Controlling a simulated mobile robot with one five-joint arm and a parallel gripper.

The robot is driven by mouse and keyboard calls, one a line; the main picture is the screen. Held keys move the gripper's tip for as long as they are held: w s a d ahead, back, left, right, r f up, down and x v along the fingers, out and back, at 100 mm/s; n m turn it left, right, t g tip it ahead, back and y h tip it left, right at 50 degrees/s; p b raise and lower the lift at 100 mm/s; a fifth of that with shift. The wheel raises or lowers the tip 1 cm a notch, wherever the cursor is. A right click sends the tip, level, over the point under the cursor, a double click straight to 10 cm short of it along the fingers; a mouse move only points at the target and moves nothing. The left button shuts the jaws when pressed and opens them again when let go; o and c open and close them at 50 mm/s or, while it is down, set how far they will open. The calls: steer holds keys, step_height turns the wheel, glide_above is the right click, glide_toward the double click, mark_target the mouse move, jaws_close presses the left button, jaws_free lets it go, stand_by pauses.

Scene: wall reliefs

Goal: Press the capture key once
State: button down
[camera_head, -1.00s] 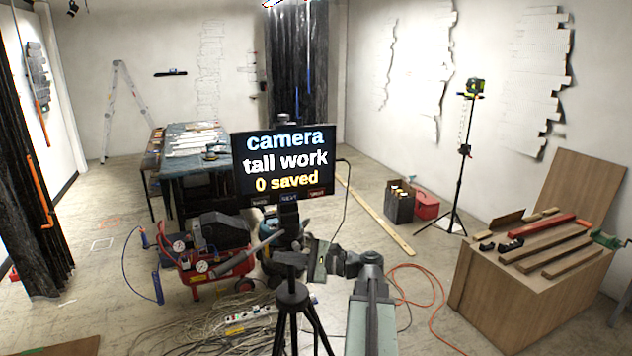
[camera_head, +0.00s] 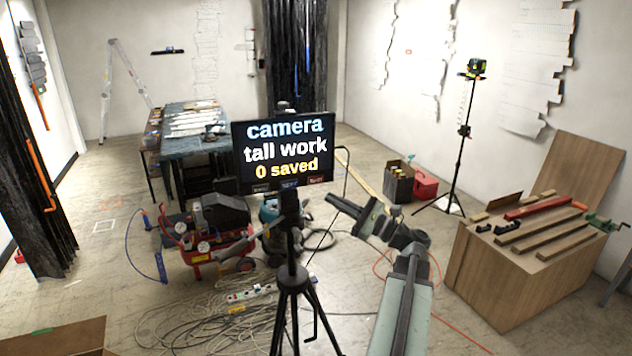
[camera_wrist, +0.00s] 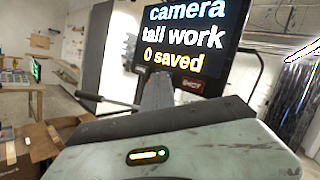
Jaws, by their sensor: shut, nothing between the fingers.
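A black screen (camera_head: 284,150) on a tripod reads "camera", "tall work" and "0 saved". Small coloured keys sit along its lower edge: a dark one (camera_head: 261,188) at left, a blue one (camera_head: 289,184) in the middle and a reddish one (camera_head: 316,180) at right. Their labels are too small to read surely, so I cannot tell which is the capture key. My gripper (camera_head: 334,200) is shut and empty, pointing up-left just right of and below the screen. In the wrist view its dark tip (camera_wrist: 157,83) stands before the screen, beside a red key (camera_wrist: 188,86).
The tripod (camera_head: 292,275) stands left of my arm. A red compressor (camera_head: 212,245) and tangled cables (camera_head: 215,315) lie behind and left. A wooden crate (camera_head: 520,270) with clamps and boards stands at right. A laser stand (camera_head: 458,150) is behind it.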

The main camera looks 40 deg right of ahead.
glide_toward(311, 179)
steer(key=w+a+r, duration=0.2)
steer(key=w, duration=0.2)
steer(key=shift+a+f, duration=0.1)
steer(key=shift+a, duration=0.1)
stand_by(1.7)
steer(key=shift+w+d, duration=0.2)
steer(key=shift+w, duration=0.15)
steer(key=shift+w+d, duration=0.2)
steer(key=shift+w, duration=0.2)
stand_by(0.6)
steer(key=shift+s, duration=0.1)
steer(key=shift+s+a, duration=0.4)
steer(key=shift+s, duration=0.3)
